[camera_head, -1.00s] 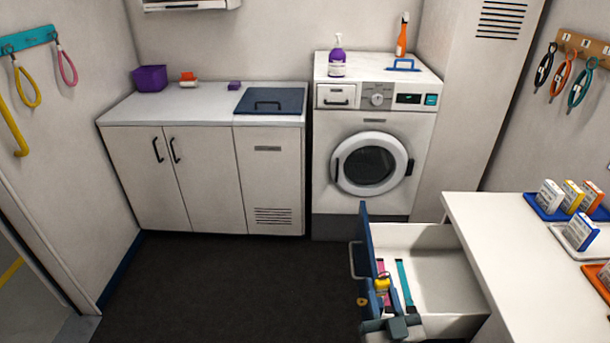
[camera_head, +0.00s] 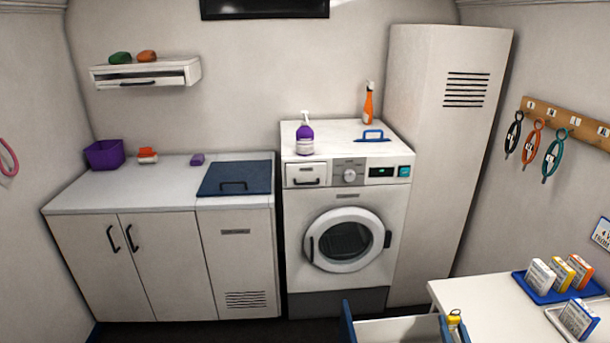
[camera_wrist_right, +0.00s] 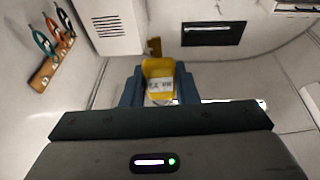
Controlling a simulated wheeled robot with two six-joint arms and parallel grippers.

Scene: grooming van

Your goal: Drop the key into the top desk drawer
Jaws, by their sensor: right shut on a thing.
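My right gripper (camera_head: 449,327) shows at the bottom edge of the head view, in front of the desk's left end. It is shut on the key, whose yellow tag (camera_head: 454,318) stands up between the fingers. In the right wrist view the yellow tag (camera_wrist_right: 158,69) with a white label sits between my two blue fingers, and a brass-coloured key part (camera_wrist_right: 154,47) sticks out beyond it. The open top desk drawer (camera_head: 395,330) shows only its upper part, with its blue front at left; its inside is cut off. My left gripper is out of view.
The white desk (camera_head: 480,297) at lower right carries a blue tray (camera_head: 540,291) with several small boxes. A washer (camera_head: 345,262) and white cabinets (camera_head: 160,262) line the back. Hooks with coloured loops hang on the right wall.

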